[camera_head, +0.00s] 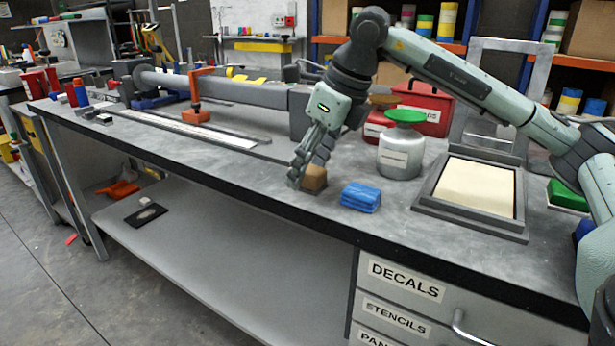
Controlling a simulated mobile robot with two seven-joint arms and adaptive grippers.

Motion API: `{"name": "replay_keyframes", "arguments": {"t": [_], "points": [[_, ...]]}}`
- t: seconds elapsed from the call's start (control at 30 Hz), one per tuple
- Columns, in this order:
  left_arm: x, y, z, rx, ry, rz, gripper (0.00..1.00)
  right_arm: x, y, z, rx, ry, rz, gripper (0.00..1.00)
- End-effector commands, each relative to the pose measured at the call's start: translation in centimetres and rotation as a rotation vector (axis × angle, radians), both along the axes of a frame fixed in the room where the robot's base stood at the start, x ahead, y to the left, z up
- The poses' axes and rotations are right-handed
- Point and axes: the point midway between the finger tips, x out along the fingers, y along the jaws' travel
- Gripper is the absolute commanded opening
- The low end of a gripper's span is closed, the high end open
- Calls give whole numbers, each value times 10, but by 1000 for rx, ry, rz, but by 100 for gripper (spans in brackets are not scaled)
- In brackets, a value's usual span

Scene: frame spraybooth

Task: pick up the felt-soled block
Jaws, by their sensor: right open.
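A small brown block (315,178) with a darker grey base sits on the grey workbench near its front edge; I take it for the felt-soled block. My right gripper (302,172) reaches down from above, with its fingers at the block's left side and partly in front of it. The gripper is open. I cannot tell whether a finger touches the block or whether one is hidden behind it. My left gripper is not in view.
A blue ribbed block (361,197) lies just right of the brown one. Behind stand a grey can with a green lid (401,150) and a red box (424,108). A framed tray (474,193) is further right. The bench (250,170) is clear to the left.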

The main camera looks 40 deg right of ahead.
Motion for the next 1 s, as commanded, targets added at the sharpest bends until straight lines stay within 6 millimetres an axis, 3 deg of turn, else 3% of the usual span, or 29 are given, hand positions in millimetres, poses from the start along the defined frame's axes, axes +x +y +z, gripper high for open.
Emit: {"name": "replay_keyframes", "arguments": {"t": [0.33,0.77,1.0], "points": [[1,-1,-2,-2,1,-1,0,4,2,-9,0,-1,1,59],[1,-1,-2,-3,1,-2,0,4,1,-9,0,-1,1,5],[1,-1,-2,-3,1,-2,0,4,2,-8,0,-1,1,4]]}}
